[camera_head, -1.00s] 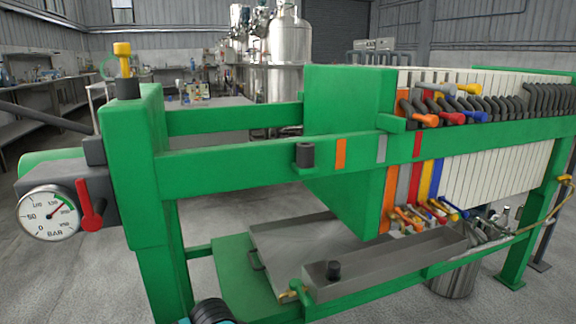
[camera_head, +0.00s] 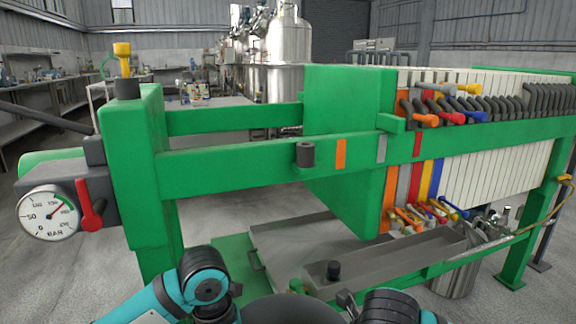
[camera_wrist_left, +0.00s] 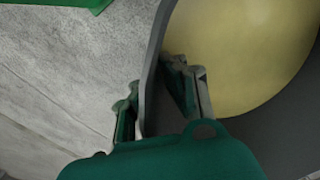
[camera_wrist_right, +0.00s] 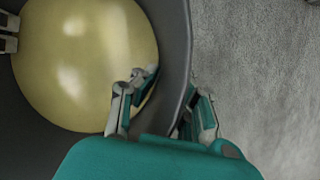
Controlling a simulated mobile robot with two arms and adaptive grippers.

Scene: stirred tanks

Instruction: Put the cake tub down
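The cake tub is a dark grey round tub (camera_wrist_left: 152,70) with a smooth pale yellow mass (camera_wrist_left: 240,45) inside. In the head view only a dark part of the tub (camera_head: 280,311) shows at the bottom edge, between my two arms. My left gripper (camera_wrist_left: 150,95) has one finger outside and one inside the tub wall, closed on the rim. My right gripper (camera_wrist_right: 168,100) straddles the opposite side of the rim in the same way. The tub's base and whatever is under it are hidden.
A green filter press (camera_head: 230,165) stands close ahead, with a pressure gauge (camera_head: 49,213) at left and a grey metal trough (camera_head: 395,258) low down. Steel tanks (camera_head: 289,50) and a bench (camera_head: 225,101) stand behind. Bare concrete floor shows beside the tub (camera_wrist_right: 260,80).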

